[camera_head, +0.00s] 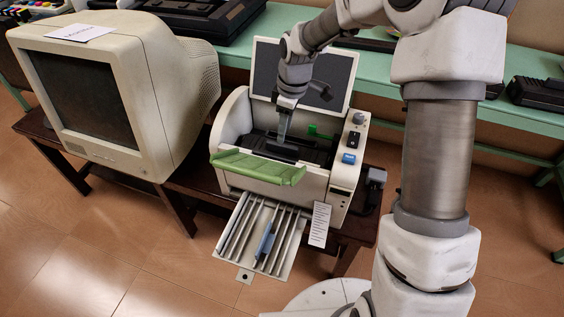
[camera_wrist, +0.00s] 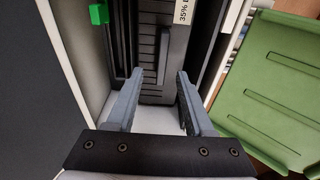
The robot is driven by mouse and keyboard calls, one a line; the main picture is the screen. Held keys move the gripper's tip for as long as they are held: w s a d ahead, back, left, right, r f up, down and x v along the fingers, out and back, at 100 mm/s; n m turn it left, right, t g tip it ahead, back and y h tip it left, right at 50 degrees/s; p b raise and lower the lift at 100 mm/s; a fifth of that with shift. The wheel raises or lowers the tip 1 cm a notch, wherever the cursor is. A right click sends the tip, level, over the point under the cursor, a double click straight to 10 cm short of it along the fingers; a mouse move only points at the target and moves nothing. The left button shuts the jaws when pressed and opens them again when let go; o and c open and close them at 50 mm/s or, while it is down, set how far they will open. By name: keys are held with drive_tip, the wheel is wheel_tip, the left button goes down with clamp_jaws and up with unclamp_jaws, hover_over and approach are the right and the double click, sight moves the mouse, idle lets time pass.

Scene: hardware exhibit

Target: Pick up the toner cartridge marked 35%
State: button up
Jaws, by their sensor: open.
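The toner cartridge (camera_wrist: 155,45) is a dark ribbed block inside the open printer. A white label (camera_wrist: 182,10) on it reads 35%, its end cut off by the top edge of the wrist view. My gripper (camera_wrist: 159,74) is open, with its two grey fingers apart over the near end of the dark block and nothing clearly held. In the head view my gripper (camera_head: 283,132) points down into the beige printer (camera_head: 235,122). There the dark cartridge (camera_head: 296,151) is partly hidden by my gripper and the printer walls.
A green flap (camera_head: 258,167) hangs open at the printer's front. A small green latch (camera_wrist: 98,13) sits beside the cartridge bay. The raised lid (camera_head: 345,73) stands behind. A slotted tray (camera_head: 245,268) juts out below. A CRT monitor (camera_head: 85,95) stands left.

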drive_tip(key=f, duration=0.2)
drive_tip(key=f+b, duration=0.1)
drive_tip(key=f, duration=0.1)
drive_tip(key=f+b, duration=0.1)
drive_tip(key=f, duration=0.1)
drive_tip(key=shift+s+a, duration=0.1)
drive_tip(key=shift+a, duration=0.15)
clamp_jaws()
drive_tip(key=shift+r, duration=0.15)
idle(1.0)
